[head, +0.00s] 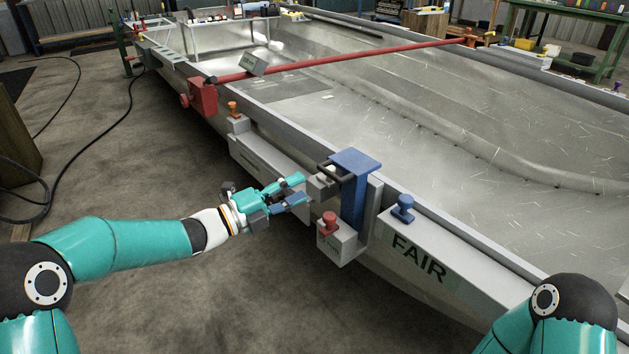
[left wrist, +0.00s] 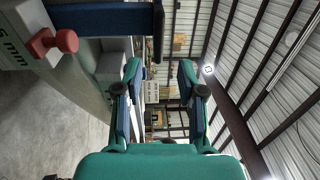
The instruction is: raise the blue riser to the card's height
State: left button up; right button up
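The blue riser (head: 354,190) is an upright blue post with a flat blue top, set against the hull's near edge. A dark handle (head: 331,172) and a grey block show at its left side. In the left wrist view the riser is the blue bar (left wrist: 100,18) at the top. My left gripper (head: 300,190) is open and empty, just left of the riser and apart from it; its two fingers also show in the left wrist view (left wrist: 158,80). A grey block with a red knob (head: 329,221) sits below; its label ends in "mm" in the left wrist view. My right gripper is out of view.
A grey box marked FAIR (head: 420,258) with a blue knob (head: 403,207) is right of the riser. A red bar (head: 350,60) crosses the hull (head: 440,110) from a red bracket (head: 202,97).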

pick_arm(q)
jog(key=shift+v, duration=1.4)
